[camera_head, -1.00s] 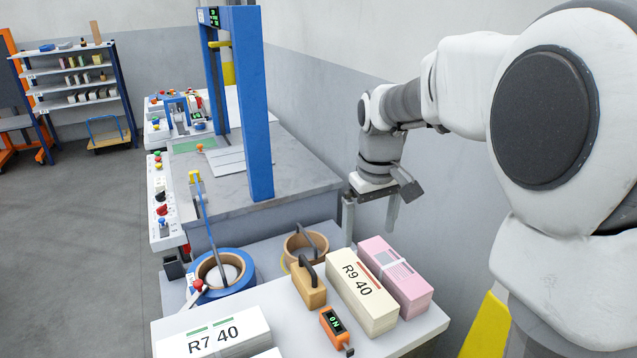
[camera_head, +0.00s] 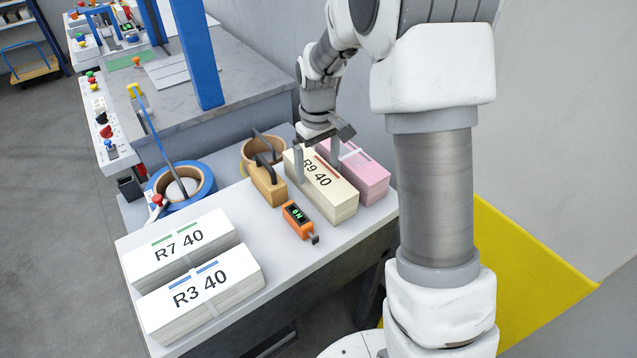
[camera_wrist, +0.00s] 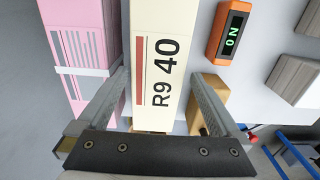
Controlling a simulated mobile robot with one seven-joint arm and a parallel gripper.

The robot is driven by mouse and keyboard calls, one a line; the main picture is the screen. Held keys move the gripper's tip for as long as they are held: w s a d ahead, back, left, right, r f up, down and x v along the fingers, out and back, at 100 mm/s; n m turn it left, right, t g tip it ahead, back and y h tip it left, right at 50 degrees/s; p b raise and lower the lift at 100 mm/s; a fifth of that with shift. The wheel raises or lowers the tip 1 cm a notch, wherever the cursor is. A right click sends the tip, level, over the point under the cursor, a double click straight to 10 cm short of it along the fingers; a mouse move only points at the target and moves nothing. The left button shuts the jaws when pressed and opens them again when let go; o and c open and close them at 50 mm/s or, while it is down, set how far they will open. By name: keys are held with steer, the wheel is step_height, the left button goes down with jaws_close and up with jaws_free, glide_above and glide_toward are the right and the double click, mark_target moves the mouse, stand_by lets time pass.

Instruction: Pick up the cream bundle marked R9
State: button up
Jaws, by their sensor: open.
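The cream bundle marked R9 40 (camera_head: 332,196) lies on the grey side table, with a red-brown stripe beside its print. My gripper (camera_head: 317,168) is open over its far half, pointing down. In the wrist view the cream bundle (camera_wrist: 154,28) runs between the two spread fingers of my gripper (camera_wrist: 160,80). One finger is on the side of the pink bundle (camera_wrist: 78,45), the other on the side of the tan block. I cannot tell how far the fingertips reach down its sides. The bundle's far end is hidden behind my gripper.
The pink bundle (camera_head: 366,180) stands close beside the cream one. A tan block with a dark handle (camera_head: 268,188) and an orange device (camera_head: 299,221) are on its other side. White bundles R7 (camera_head: 170,262) and R3 (camera_head: 230,290) lie nearer. A blue-rimmed roll (camera_head: 203,194) is left.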

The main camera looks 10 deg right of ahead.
step_height(320, 180, down, 6)
steer(key=shift+w+d+r+b, duration=0.1)
steer(key=shift+r+b, duration=0.05)
steer(key=shift+b, duration=0.2)
jaws_close()
steer(key=shift+w+r, duration=0.1)
steer(key=shift+r, duration=0.05)
stand_by(0.3)
